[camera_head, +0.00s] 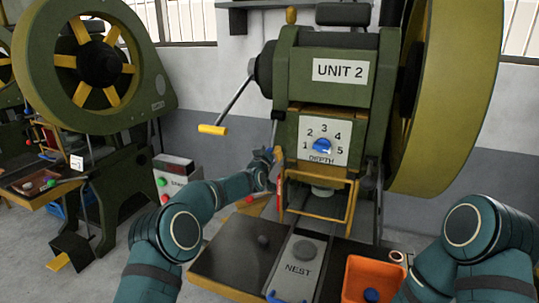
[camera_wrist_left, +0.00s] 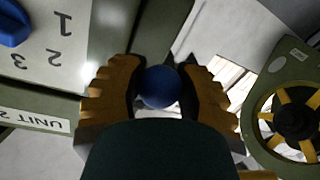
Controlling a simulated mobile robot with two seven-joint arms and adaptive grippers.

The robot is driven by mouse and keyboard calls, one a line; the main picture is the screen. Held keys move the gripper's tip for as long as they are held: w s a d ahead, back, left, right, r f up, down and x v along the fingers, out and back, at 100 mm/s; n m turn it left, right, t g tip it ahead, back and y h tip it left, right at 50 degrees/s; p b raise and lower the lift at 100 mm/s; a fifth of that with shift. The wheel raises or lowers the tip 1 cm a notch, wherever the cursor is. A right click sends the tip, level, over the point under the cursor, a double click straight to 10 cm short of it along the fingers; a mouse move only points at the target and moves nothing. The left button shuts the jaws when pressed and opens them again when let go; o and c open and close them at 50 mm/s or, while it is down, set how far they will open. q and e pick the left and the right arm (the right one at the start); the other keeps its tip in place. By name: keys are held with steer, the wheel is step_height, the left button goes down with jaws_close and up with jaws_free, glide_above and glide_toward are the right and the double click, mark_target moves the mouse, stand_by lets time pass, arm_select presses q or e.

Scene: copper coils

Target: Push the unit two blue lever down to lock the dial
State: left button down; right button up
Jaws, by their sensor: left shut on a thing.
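The unit 2 machine (camera_head: 330,45) stands at the centre of the head view. Its white depth plate (camera_head: 338,132) carries a blue dial (camera_head: 321,146), which also shows at the upper left of the left wrist view (camera_wrist_left: 12,25). My left gripper (camera_head: 266,158) is just left of this plate. In the left wrist view its yellow fingers (camera_wrist_left: 160,78) are shut around the round blue lever knob (camera_wrist_left: 160,88). The lever's shaft is hidden there, and the gripper covers most of the knob in the head view. My right gripper is out of view.
A crank with a yellow handle (camera_head: 212,130) sticks out left of the machine. A yellow guard frame (camera_head: 318,200) and a nest plate (camera_head: 302,262) lie below the dial. An orange bin (camera_head: 375,265) is at the lower right. Another green press (camera_head: 100,65) stands left.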

arm_select(q)
steer(key=shift+d+f, duration=0.1)
steer(key=shift+f, duration=0.55)
steer(key=c, duration=0.6)
jaws_free()
steer(key=shift+c, duration=0.2)
steer(key=shift+o, duration=0.5)
steer(key=shift+r, duration=0.35)
steer(key=v, duration=1.2)
steer(key=shift+f, duration=0.1)
